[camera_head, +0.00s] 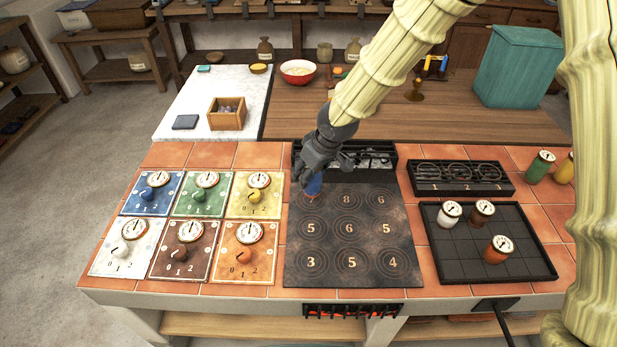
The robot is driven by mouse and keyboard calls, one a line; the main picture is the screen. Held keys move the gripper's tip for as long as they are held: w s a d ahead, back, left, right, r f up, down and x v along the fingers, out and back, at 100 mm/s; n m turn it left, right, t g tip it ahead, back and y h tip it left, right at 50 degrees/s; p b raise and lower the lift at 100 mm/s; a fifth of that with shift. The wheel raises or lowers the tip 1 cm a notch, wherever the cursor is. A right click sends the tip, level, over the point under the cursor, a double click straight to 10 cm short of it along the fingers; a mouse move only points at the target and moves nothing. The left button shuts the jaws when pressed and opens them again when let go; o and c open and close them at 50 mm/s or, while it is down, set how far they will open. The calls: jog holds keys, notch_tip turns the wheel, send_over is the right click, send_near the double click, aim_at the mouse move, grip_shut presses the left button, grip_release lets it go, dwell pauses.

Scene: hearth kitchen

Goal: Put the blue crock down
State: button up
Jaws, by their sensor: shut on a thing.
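My gripper (319,168) is shut on the blue crock (314,184) at the back left of the black hob plate (352,269). The plate bears rings with numbers such as 8, 6, 5, 3 and 4.
A black tray (450,267) on the right holds white, brown and orange crocks. Green (539,167) and yellow (566,169) crocks stand behind it. Coloured dial panels (190,250) lie to the left. A dark trough (381,157) borders the plate's back edge.

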jog(key=shift+w, duration=0.3)
jog(key=shift+f+p, duration=0.45)
jog(key=shift+f, duration=1.3)
jog(key=shift+f, duration=0.15)
jog(key=o, duration=1.3)
jog(key=b+v, duration=0.1)
jog(key=v, duration=1.1)
